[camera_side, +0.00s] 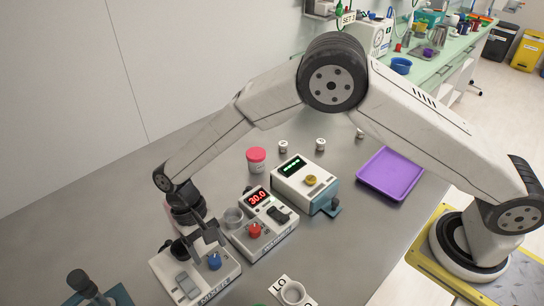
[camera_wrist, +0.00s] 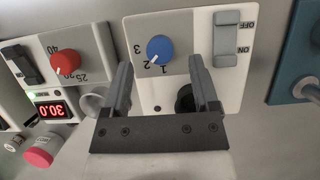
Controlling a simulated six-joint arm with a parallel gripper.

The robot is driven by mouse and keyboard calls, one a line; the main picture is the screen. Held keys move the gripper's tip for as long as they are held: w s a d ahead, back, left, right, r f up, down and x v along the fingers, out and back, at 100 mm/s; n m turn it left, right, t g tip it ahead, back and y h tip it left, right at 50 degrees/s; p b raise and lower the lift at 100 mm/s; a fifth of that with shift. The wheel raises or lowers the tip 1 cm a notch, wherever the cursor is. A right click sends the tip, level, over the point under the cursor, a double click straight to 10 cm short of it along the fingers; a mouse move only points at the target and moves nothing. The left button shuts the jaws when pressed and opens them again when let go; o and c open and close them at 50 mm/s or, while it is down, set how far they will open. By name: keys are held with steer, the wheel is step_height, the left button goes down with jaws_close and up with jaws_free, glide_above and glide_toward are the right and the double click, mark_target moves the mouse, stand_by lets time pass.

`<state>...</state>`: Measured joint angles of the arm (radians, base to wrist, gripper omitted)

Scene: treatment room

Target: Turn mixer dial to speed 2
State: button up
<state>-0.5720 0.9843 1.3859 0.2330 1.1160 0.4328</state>
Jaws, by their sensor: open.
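The white mixer box (camera_side: 195,272), lettered MIXER, stands at the lower left of the side view. Its blue dial (camera_side: 214,261) also shows in the wrist view (camera_wrist: 160,48), beside the printed numbers 1, 2 and 3. A pale pointer mark on the dial appears to face the 2, but it is small. The box also has a grey ON/OFF rocker switch (camera_wrist: 227,33). My gripper (camera_side: 207,238) is above the mixer, close to the dial. In the wrist view my gripper (camera_wrist: 161,68) is open and empty, its fingers on either side of the dial, seemingly not touching it.
Next to the mixer stands a device with a red dial (camera_side: 255,230) and a red 30.0 display. Beyond it are a box with a yellow knob (camera_side: 311,180), a pink-lidded jar (camera_side: 256,155) and a purple tray (camera_side: 390,173). A blue-based device (camera_side: 98,293) stands at the lower left.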

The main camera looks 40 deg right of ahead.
steer(key=v, duration=0.5)
stand_by(0.3)
steer(key=d+r+t, duration=0.2)
steer(key=d+r, duration=0.1)
steer(key=d, duration=0.6)
steer(key=s+d+r+t, duration=0.1)
steer(key=s+d+t, duration=0.1)
steer(key=s+d, duration=0.4)
steer(key=s+d+r+t, duration=0.2)
steer(key=s+d, duration=0.4)
steer(key=d, duration=0.8)
steer(key=shift+s+r+t, duration=0.2)
steer(key=shift+r+t, duration=0.05)
steer(key=shift+t, duration=0.25)
steer(key=shift+d, duration=0.1)
